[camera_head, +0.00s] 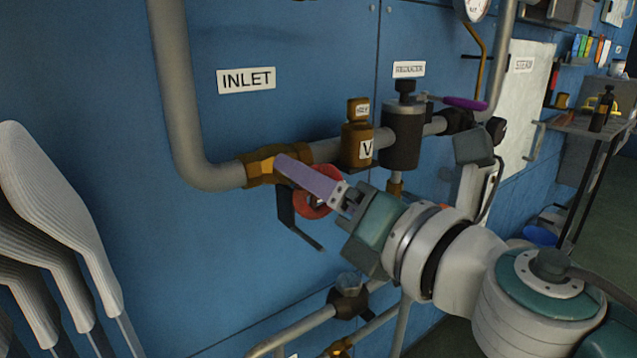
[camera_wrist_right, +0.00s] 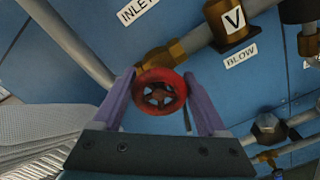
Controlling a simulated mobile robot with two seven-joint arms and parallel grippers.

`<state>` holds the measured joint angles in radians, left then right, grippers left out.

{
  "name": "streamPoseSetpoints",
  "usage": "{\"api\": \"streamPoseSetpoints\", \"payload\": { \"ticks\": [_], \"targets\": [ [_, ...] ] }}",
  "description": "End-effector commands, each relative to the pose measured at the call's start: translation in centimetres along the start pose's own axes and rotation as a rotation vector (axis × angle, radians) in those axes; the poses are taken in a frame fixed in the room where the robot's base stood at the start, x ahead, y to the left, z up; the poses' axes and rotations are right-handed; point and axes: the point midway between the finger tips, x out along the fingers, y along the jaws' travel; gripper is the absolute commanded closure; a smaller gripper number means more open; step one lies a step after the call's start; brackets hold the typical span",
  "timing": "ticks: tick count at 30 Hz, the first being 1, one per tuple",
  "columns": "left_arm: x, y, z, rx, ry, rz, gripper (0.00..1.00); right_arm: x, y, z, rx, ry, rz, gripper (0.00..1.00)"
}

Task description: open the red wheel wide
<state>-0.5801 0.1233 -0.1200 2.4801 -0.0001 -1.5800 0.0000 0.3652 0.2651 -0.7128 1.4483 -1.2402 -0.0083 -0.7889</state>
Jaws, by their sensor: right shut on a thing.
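The red wheel (camera_wrist_right: 159,92) is a small spoked handwheel. In the right wrist view it sits between the two purple fingers of my right gripper (camera_wrist_right: 159,76), which is shut on its rim from both sides. My left gripper is in neither view.
An INLET label (camera_head: 246,79) is on the blue wall. A brass valve marked V (camera_head: 357,143) and a dark cylinder (camera_head: 401,135) stand right of the wheel. A black lever (camera_head: 294,222) hangs beside it. Pale foot-shaped boards (camera_head: 55,200) stand at left.

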Motion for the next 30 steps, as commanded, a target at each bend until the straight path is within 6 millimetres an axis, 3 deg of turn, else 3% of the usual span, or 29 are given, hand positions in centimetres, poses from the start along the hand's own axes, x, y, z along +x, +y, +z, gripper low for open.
{"api": "streamPoseSetpoints", "payload": {
  "ticks": [30],
  "targets": [
    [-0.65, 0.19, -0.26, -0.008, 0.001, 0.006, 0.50, 0.01, 0.63, -0.19, -0.968, -0.001, 0.001, 0.80]
  ]
}}
